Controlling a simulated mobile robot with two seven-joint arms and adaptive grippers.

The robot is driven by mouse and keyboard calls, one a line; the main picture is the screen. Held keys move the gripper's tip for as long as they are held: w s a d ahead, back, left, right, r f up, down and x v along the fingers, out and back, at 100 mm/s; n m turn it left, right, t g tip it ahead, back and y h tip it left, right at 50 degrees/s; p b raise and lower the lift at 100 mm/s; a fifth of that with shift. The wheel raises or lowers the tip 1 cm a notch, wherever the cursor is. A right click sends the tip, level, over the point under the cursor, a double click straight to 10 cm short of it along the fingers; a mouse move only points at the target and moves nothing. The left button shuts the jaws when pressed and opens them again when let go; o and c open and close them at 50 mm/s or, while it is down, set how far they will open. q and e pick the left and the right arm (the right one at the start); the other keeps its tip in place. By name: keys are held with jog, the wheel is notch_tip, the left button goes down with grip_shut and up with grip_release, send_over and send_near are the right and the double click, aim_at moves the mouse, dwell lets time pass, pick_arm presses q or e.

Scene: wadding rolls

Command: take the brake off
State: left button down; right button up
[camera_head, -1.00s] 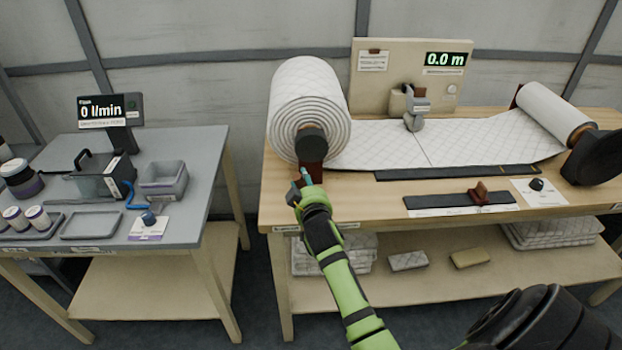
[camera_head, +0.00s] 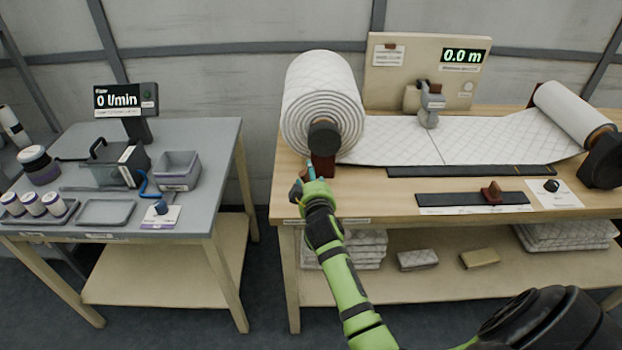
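The large quilted wadding roll (camera_head: 322,95) sits at the left end of the wooden bench. A black hub (camera_head: 324,138) is on its near end, above a dark brown support block (camera_head: 322,166). I cannot make out a separate brake lever; the gripper is close to where one could sit. My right gripper (camera_head: 305,183), on a green arm from the lower right, is just below and left of the support block. Its fingers are small and partly overlapped by the wrist, so their opening and any contact are unclear. My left gripper is not in view.
Wadding runs across the bench (camera_head: 360,203) to a right-hand roll (camera_head: 575,115) with a black disc (camera_head: 602,160). A brown-handled piece (camera_head: 491,193) sits on a dark strip. The grey table (camera_head: 215,215) stands left, past a gap. The display (camera_head: 465,55) reads 0.0 m.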

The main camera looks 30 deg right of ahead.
dwell(0.3)
jog(key=v, duration=1.2)
jog(key=shift+w+a, duration=0.1)
jog(key=s+a+f+n+g+y, duration=0.1)
jog(key=a+f+y, duration=0.15)
jog(key=f, duration=0.65)
jog(key=a+f+n+g+y, duration=0.15)
jog(key=a+f, duration=0.25)
jog(key=f, duration=0.4)
jog(key=s+a+f+g+y, duration=0.1)
jog(key=s+a+f+g, duration=0.1)
jog(key=s+f, duration=0.45)
jog(key=s+a+f+g+y, duration=0.1)
jog(key=s+a+f+g, duration=0.15)
jog(key=f, duration=0.75)
jog(key=s+d+f+g, duration=0.1)
jog(key=s+f, duration=0.4)
jog(key=s, duration=0.5)
jog(key=s+f+m+g, duration=0.1)
jog(key=s+f+g, duration=0.2)
jog(key=s+f, duration=0.3)
jog(key=s+d+f+g, duration=0.1)
jog(key=s+f, duration=0.5)
jog(key=s, duration=1)
jog(key=shift+d+g+y, duration=0.3)
jog(key=shift+d+g, duration=0.05)
jog(key=shift+g, duration=0.35)
